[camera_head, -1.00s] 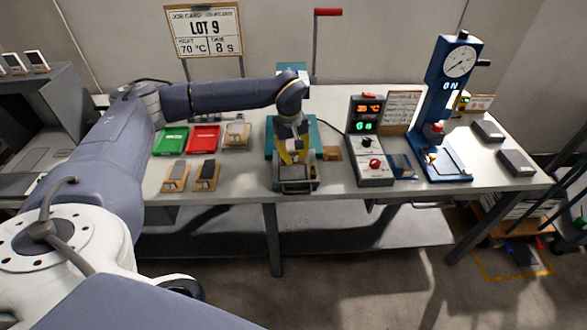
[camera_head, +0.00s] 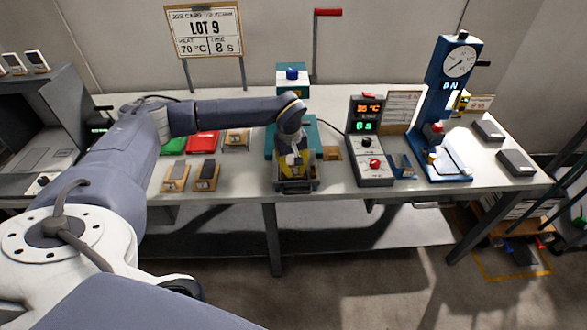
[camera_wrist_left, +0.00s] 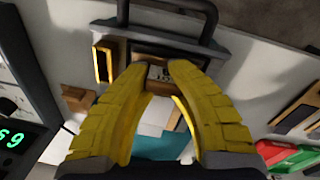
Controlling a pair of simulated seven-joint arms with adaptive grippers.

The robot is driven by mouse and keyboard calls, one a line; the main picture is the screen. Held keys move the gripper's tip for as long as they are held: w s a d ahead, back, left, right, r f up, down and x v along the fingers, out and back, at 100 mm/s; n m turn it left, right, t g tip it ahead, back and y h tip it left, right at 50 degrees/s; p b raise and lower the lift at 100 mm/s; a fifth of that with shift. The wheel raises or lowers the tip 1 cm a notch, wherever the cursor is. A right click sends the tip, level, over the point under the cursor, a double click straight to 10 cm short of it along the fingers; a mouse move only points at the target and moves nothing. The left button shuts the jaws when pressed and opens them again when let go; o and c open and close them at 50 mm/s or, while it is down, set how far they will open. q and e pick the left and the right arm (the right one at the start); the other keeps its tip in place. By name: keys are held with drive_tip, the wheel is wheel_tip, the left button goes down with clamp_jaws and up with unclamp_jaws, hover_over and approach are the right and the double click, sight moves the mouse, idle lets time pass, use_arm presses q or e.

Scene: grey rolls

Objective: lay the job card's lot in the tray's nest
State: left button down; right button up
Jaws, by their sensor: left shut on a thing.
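My left gripper (camera_head: 292,172) is low over the dark tray (camera_head: 297,187) at the table's front edge. In the left wrist view its yellow fingers (camera_wrist_left: 158,70) converge on a small grey piece (camera_wrist_left: 157,73), mostly hidden between the tips. The tray's dark bar handle (camera_wrist_left: 170,45) is just beyond the fingertips. The nest is largely covered, so I cannot tell whether the piece touches it. The job card (camera_head: 205,30) reads LOT 9, 70 °C, 8 s. My right gripper is not in view.
A teal press (camera_head: 293,77) with a blue knob stands behind the tray. A timer box (camera_head: 367,140) and a blue gauge stand (camera_head: 447,110) are to the right.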

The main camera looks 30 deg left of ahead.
use_arm(q)
drive_tip(key=shift+f, duration=0.1)
drive_tip(key=c, duration=1.3)
unclamp_jaws()
wheel_tip(320, 180, up, 12)
drive_tip(key=shift+s+a, duration=0.25)
drive_tip(key=shift+s, duration=0.1)
